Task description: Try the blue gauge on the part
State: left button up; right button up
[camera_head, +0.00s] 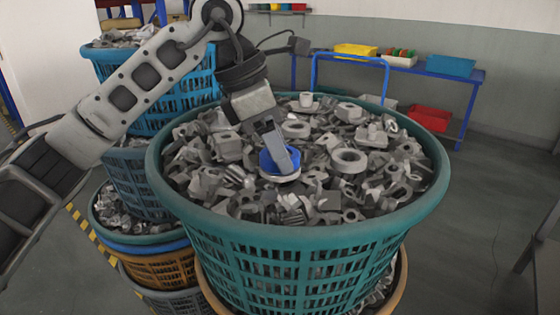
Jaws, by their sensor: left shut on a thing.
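The blue gauge (268,161) is a short round piece low over the metal parts in the large teal basket (300,238). My left gripper (282,156) comes down from above and is shut on the blue gauge; a finger hides part of it. A pale grey round part (282,177) shows just under the gauge. I cannot tell whether the gauge touches it or sits in it. My right gripper is not in view.
Grey castings fill the teal basket, with a ring (349,160) to the right of the gauge. Stacked baskets (150,190) stand at left. A blue bench (440,72) with coloured bins is behind.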

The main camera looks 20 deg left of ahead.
pick_arm(q)
jog(key=shift+r+p, duration=1.65)
jog(key=shift+r, duration=0.7)
notch_tip(320, 180, up, 4)
jog(key=p, duration=0.3)
